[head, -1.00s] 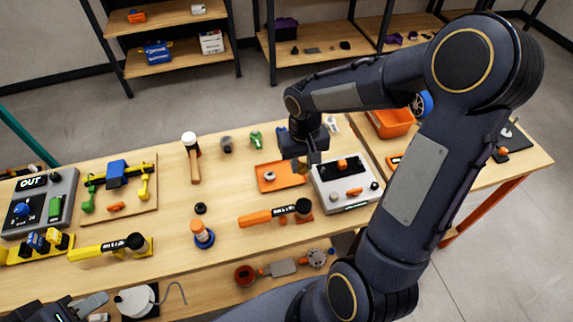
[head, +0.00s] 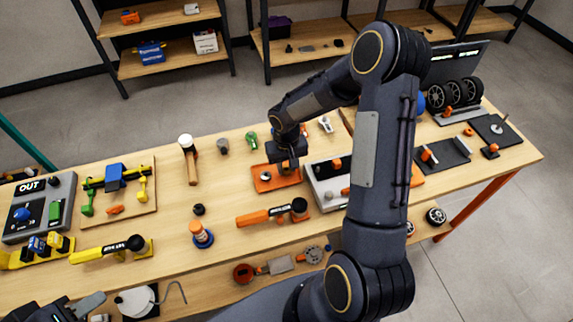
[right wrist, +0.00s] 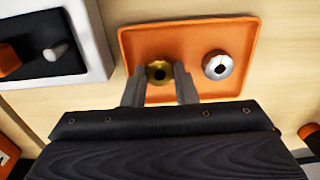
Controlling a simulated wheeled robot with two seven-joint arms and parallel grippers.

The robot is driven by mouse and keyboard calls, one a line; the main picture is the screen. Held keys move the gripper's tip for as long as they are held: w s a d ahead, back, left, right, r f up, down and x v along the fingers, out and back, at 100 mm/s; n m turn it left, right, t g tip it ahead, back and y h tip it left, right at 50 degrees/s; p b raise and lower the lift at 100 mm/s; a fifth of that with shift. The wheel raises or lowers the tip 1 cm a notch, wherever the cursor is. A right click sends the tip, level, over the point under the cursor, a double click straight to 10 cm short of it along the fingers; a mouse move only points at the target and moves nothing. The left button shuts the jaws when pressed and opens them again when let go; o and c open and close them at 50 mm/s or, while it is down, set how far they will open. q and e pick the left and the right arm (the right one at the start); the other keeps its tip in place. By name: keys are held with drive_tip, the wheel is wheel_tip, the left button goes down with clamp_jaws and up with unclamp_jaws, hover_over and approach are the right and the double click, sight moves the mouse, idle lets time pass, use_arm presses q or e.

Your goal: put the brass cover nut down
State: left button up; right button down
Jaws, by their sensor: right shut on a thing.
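The brass cover nut (right wrist: 158,72) is between the two fingertips of my right gripper (right wrist: 160,78), which is shut on it. In the right wrist view it is over the orange tray (right wrist: 187,32), near one side; I cannot tell whether it touches the tray floor. A silver nut (right wrist: 217,65) lies in the same tray beside it, apart from my fingers. In the head view my right gripper (head: 288,166) is over the tray (head: 280,187) and hides the brass nut. My left gripper (head: 80,306) is partly in view at the bottom left, away from the tray.
A grey-white box with controls (head: 322,190) stands close to the right of the tray. An orange-handled tool (head: 268,214) lies in front of the tray. A hammer (head: 190,160) lies to the left. Bare tabletop lies between the hammer and the tray.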

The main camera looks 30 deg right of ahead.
drive_tip(key=shift+f, duration=0.2)
drive_tip(key=c, duration=1.4)
unclamp_jaws()
drive_tip(key=shift+c, duration=0.2)
drive_tip(key=shift+r, duration=0.1)
drive_tip(key=s+r+t, duration=0.1)
drive_tip(key=s+r, duration=0.1)
drive_tip(key=r, duration=0.7)
drive_tip(key=s+r, duration=0.3)
drive_tip(key=r, duration=0.6)
drive_tip(key=s+a+r+t+y, duration=0.2)
drive_tip(key=s+a, duration=0.2)
drive_tip(key=s, duration=0.4)
drive_tip(key=s+a+r+n+t+y+b, duration=0.1)
drive_tip(key=s+a, duration=0.3)
drive_tip(key=s, duration=0.5)
drive_tip(key=shift+r+t+y, duration=0.4)
drive_tip(key=shift+r+t, duration=0.1)
drive_tip(key=shift+t, duration=0.3)
